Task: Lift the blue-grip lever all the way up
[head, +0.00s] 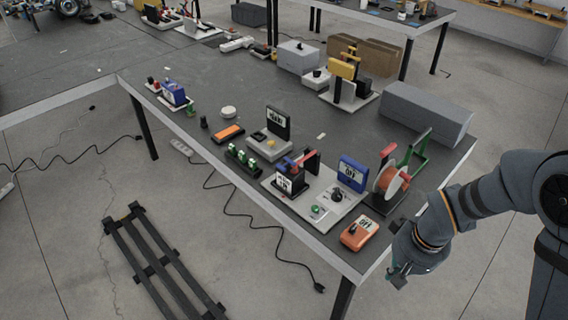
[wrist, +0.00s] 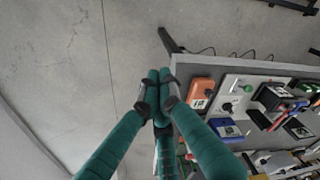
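The blue-grip lever (head: 289,162) is at a black switch box (head: 291,181) on a pale grey board near the table's right front edge. A red lever part is close beside it. In the wrist view the blue grip (wrist: 299,106) shows at the right edge of the picture, small, and its exact tilt is hard to tell. My gripper (head: 399,272) hangs beyond the table's right front corner, apart from the lever and the board. In the wrist view my gripper (wrist: 158,76) has its teal fingertips together, with nothing seen between them.
The green button (head: 318,210) is on the same board. Open floor surrounds my gripper.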

